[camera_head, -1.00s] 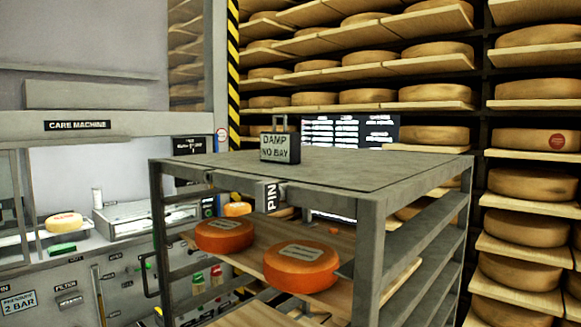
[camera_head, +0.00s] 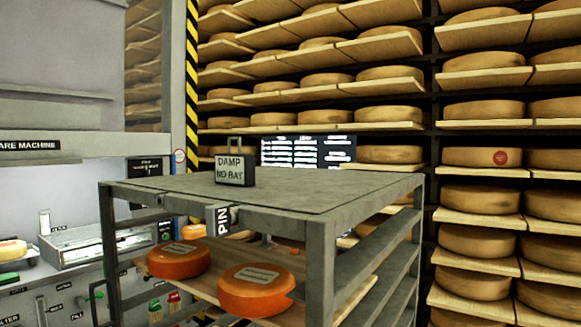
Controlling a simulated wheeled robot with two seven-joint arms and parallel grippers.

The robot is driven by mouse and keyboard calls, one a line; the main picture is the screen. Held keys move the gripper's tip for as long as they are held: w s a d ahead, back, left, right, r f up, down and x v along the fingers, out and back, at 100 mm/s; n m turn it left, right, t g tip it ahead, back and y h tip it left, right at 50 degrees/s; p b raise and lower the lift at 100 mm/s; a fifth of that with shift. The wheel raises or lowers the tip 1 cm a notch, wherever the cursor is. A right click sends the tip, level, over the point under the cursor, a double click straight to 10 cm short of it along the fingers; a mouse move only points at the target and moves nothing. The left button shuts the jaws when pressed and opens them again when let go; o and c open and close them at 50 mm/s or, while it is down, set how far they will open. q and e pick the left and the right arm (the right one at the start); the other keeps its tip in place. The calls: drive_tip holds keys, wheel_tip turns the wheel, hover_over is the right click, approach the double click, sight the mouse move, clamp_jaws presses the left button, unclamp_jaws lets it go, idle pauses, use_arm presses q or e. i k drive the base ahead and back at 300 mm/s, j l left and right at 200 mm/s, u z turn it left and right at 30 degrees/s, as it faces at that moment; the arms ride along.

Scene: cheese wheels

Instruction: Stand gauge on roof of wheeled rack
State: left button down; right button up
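The wheeled rack (camera_head: 330,197) stands in front of me, a grey metal frame with a flat roof. A small dark block with a handle and a "DAMP NO BAY" label (camera_head: 235,170) stands upright on the roof, near its left back part. I cannot tell whether this block is the gauge. A "PIN" tag (camera_head: 222,220) hangs at the roof's front edge. Two orange cheese wheels (camera_head: 258,289) (camera_head: 178,260) lie on the wooden shelf under the roof. Neither of my grippers shows. The rack's wheels are out of view.
Tall shelves of tan cheese wheels (camera_head: 482,157) fill the back and right. The care machine (camera_head: 40,146) and a steel counter device (camera_head: 90,245) stand at the left. A dark lettered board (camera_head: 308,150) is behind the rack. Most of the roof is clear.

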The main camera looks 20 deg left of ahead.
sight(237, 169)
drive_tip(key=j+z, duration=0.35)
drive_tip(key=k+j+z, duration=0.1)
drive_tip(key=j+z, duration=0.15)
drive_tip(key=z, duration=0.15)
drive_tip(key=k+j+z, duration=0.15)
drive_tip(key=j+z, duration=0.2)
drive_tip(key=k+j+z, duration=0.3)
drive_tip(key=k+j, duration=0.25)
drive_tip(key=j, duration=0.15)
drive_tip(key=k+j+z, duration=0.3)
drive_tip(key=k+j, duration=1.3)
